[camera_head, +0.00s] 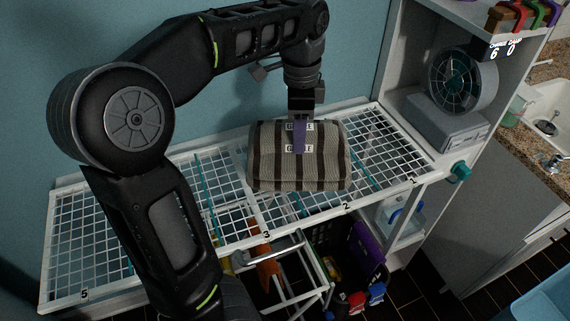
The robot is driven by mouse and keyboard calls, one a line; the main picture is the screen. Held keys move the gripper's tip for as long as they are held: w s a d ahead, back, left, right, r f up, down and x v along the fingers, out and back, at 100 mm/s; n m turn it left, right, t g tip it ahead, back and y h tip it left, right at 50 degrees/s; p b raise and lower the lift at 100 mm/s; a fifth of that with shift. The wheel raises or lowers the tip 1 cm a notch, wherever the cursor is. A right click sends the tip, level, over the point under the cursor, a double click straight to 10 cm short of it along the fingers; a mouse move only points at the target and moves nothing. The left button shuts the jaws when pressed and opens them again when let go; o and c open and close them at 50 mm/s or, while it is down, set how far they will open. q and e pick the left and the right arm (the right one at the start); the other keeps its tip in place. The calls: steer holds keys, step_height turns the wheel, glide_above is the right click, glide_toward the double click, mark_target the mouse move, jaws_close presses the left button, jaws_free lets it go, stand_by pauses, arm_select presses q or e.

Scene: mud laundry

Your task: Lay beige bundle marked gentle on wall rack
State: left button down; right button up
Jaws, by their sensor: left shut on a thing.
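The beige bundle (272,169) has dark stripes and white labels whose text is partly covered by my gripper. It is at the middle of the view, on or just above the white wire wall rack (110,258); I cannot tell whether it touches. My left gripper (299,146) comes down from above and is shut on the bundle's upper middle. The rack has numbered sections along its front edge, with 5, 3, 2 and 1 readable, and teal dividers between some. The bundle covers part of the rack near numbers 3 and 2. My right gripper is not in view.
A grey fan (462,82) stands on a white shelf at the right. A teal knob (460,171) sticks out near the rack's right end. Below the rack are a dark crate (325,235) with bottles and a white frame. The rack right of the bundle is bare.

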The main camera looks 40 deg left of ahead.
arm_select(q)
steer(key=shift+f, duration=1.3)
step_height(320, 180, down, 3)
steer(key=shift+r+p, duration=0.1)
steer(key=shift+p, duration=0.25)
steer(key=shift+f, duration=0.5)
steer(key=shift+f, duration=0.1)
steer(key=c, duration=0.6)
jaws_free()
